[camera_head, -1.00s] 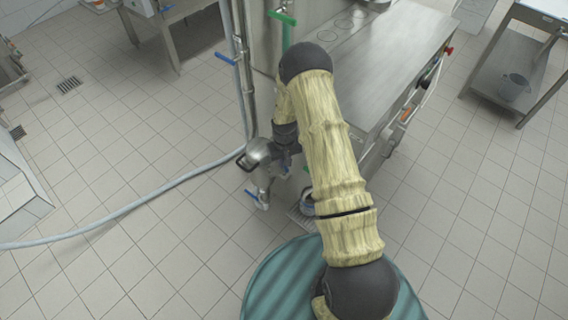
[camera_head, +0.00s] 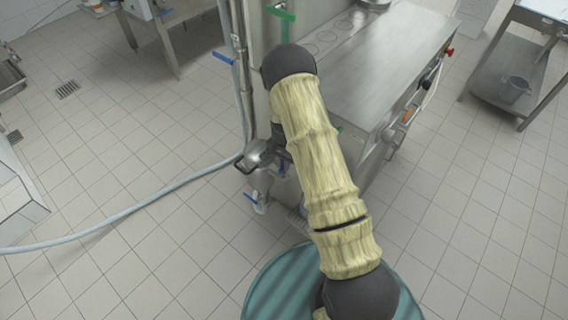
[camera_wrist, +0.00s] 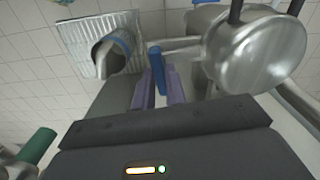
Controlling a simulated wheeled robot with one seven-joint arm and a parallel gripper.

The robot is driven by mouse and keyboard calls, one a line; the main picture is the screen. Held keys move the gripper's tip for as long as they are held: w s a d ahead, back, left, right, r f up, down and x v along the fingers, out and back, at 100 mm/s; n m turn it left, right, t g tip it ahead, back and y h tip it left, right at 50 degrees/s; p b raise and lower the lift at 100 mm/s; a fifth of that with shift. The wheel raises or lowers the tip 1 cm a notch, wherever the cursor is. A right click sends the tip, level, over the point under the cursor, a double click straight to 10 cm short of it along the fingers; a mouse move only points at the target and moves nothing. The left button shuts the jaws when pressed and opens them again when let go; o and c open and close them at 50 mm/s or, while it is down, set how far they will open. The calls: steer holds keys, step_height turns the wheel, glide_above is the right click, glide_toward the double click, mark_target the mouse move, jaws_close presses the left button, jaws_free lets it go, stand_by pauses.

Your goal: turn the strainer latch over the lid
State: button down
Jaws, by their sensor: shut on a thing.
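The strainer is a round, shiny metal body with its lid (camera_wrist: 258,50) large at the upper right in the wrist view. In the head view it is a small metal dome (camera_head: 258,153) left of my arm, with a black handle. My gripper (camera_wrist: 160,86) has two purplish fingers, closed on both sides of a blue-gripped latch (camera_wrist: 157,68). The latch stands upright between them, left of the lid and apart from its round face. A metal piece runs right from near the latch toward the strainer. My fingertips are hidden behind my arm in the head view.
A metal pipe with a blue band (camera_wrist: 112,50) stands left of the fingers. A green handle (camera_wrist: 36,146) is at lower left. In the head view, a blue valve lever (camera_head: 250,198) sits below the strainer, a hose (camera_head: 130,212) crosses the floor, and a steel machine (camera_head: 375,60) stands behind.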

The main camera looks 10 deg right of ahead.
steer(key=shift+m, duration=0.8)
steer(key=shift+a, duration=0.1)
steer(key=c, duration=1.4)
jaws_free()
steer(key=shift+s, duration=0.1)
steer(key=shift+c, duration=0.2)
steer(key=shift+r, duration=0.15)
step_height(320, 180, up, 17)
steer(key=b, duration=0.1)
steer(key=shift+r, duration=0.1)
